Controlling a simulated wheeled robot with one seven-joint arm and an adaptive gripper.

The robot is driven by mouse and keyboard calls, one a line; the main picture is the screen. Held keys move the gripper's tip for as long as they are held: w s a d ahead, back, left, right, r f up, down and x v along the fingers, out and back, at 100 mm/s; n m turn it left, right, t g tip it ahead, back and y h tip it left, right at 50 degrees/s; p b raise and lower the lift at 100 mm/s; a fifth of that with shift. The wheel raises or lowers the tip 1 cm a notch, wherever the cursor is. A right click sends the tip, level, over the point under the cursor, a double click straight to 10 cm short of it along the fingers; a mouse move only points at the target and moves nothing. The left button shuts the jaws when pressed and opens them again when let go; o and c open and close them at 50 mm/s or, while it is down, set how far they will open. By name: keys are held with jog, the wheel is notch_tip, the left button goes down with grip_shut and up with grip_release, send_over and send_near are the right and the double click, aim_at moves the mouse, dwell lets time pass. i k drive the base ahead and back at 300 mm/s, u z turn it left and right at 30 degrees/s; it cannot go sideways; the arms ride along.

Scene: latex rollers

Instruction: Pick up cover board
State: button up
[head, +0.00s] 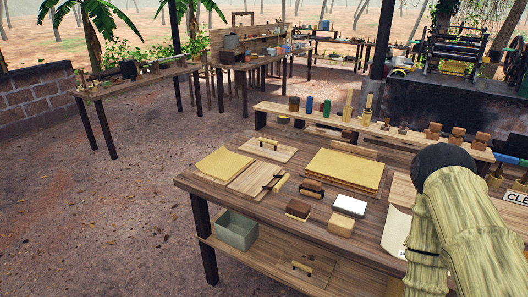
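A flat light-wood board (282,154) with a bar handle on top lies at the back left of the near table; it looks like a cover board. Another board with a handle (302,266) lies on the lower shelf. A third light board (248,180) lies nearer the table's left edge, with a dark, thin object (274,184) on or beside its right side; I cannot tell what that object is. My arm rises at the right and hides part of the table there. My gripper is not in view.
Yellow sheets lie at left (222,163) and in a stack at centre (343,170). Wooden blocks (340,222) and a white block (350,205) sit in front. A raised rack (330,118) with bottles and blocks runs behind. A grey-green bin (236,230) stands below.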

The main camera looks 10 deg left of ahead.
aim_at(265, 147)
jog(key=u, duration=0.55)
jog(key=i, duration=0.95)
jog(key=u, duration=0.45)
